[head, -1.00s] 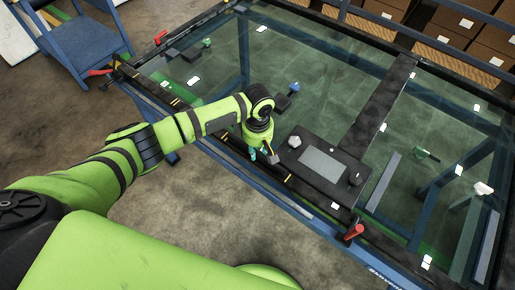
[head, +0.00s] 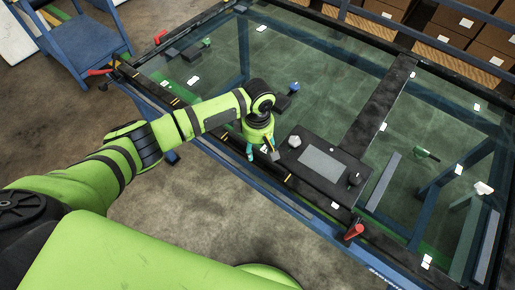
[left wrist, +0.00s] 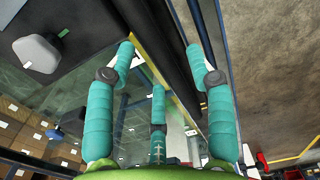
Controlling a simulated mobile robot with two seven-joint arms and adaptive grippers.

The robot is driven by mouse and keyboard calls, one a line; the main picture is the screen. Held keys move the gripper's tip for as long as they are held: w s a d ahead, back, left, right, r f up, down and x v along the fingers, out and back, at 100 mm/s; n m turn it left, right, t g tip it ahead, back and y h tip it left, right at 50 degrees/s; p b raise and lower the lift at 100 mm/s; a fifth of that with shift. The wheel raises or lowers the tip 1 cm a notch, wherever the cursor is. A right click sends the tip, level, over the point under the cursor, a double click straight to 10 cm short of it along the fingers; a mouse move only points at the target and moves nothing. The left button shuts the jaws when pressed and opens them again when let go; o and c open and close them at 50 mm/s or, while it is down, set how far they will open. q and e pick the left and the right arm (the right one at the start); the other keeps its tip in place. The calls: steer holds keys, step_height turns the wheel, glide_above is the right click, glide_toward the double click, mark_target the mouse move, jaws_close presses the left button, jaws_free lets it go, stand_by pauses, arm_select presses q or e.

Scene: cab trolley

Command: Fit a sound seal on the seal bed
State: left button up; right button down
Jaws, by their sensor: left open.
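My left gripper (head: 262,152) is over the near black rail (head: 285,176) of the glass-topped table. In the left wrist view its three teal fingers (left wrist: 160,60) are spread, with nothing held between them. The black rail (left wrist: 160,40) with a yellow strip runs below the fingers. I cannot tell which part is the seal bed, and no loose seal can be made out for certain. My right gripper is not in view.
A blue knob (head: 294,87) stands behind. Red handles (head: 354,231) sit on the rail. A blue cart (head: 80,40) stands upper left.

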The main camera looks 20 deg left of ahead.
mark_target(258, 150)
arm_select(q)
step_height(258, 150, up, 10)
steer(key=shift+r, duration=0.25)
